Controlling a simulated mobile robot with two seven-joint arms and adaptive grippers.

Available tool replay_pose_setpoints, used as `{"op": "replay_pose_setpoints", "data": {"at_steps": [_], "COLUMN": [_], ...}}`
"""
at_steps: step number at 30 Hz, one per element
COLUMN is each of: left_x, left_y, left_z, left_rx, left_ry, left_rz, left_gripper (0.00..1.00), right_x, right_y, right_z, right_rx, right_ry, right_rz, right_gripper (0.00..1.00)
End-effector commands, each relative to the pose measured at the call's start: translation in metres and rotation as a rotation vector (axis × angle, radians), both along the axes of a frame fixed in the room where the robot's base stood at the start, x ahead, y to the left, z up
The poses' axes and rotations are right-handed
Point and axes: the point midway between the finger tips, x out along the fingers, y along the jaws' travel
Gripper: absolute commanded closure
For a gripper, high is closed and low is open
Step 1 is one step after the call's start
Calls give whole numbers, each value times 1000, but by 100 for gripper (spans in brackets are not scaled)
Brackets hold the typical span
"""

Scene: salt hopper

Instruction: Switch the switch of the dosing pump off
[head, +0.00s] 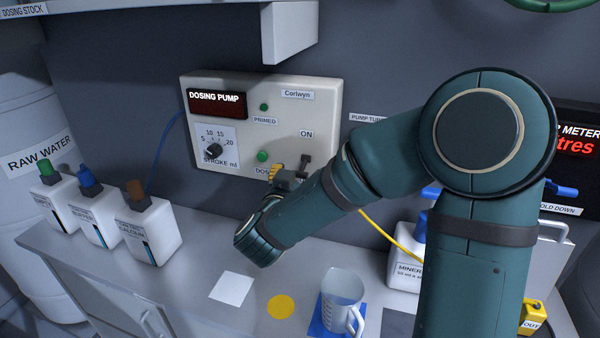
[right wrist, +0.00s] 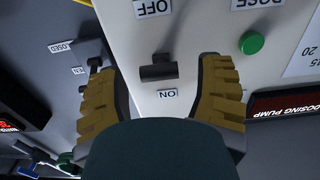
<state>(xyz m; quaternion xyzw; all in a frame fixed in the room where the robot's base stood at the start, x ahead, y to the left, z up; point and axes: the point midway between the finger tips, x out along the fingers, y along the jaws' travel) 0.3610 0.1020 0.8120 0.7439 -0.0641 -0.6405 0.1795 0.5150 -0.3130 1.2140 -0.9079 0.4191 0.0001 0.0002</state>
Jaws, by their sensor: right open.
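The dosing pump (head: 320,110) is a pale box on the back wall with a red display, a stroke knob and green buttons. Its switch (head: 305,160) is a dark lever below the ON label at the lower right; OFF is hidden in the head view. In the right wrist view, which is upside down, the switch (right wrist: 158,72) shows between the OFF and ON labels, its handle lying towards ON. My right gripper (head: 284,174) is at the pump's lower front. Its yellow-padded fingers (right wrist: 160,88) are open on either side of the switch, apparently not touching it. My left gripper is out of view.
Three capped bottles (head: 150,232) stand at the left of the counter (head: 200,285). A clear jug (head: 341,295) stands on a blue mat at the front. A shelf bracket (head: 290,35) juts out above the pump. A mineral bottle (head: 404,270) stands behind my right arm.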

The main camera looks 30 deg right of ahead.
Motion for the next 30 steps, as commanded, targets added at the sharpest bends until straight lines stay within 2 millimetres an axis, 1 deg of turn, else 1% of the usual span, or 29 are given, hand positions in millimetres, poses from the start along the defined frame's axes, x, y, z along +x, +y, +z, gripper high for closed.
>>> {"op": "replay_pose_setpoints", "data": {"at_steps": [4, 13, 14, 15, 17, 18, 19, 20, 27, 30], "left_x": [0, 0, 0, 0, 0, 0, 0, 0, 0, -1], "left_y": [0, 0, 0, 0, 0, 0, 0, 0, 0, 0], "left_z": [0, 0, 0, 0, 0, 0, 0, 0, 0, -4], "left_rx": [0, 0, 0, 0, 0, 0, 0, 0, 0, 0], "left_ry": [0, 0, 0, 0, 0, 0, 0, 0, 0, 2], "left_rz": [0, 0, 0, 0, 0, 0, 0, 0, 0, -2], "left_gripper": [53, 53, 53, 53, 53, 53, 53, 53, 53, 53], "right_x": [6, 7, 7, 7, 7, 7, 7, 7, 7, 7], "right_y": [-7, -8, -8, -8, -8, -8, -8, -8, -8, -8], "right_z": [0, 0, 0, 0, 0, 0, 0, 0, 0, -2], "right_rx": [0, -1, -1, -1, -1, -1, -1, -1, -2, -9], "right_ry": [0, 1, 1, 1, 1, 1, 1, 1, -1, -8], "right_rz": [1, 1, 1, 1, 1, 1, 1, 1, 1, 1], "right_gripper": [34, 34, 39, 53, 74, 88, 98, 100, 100, 100]}}
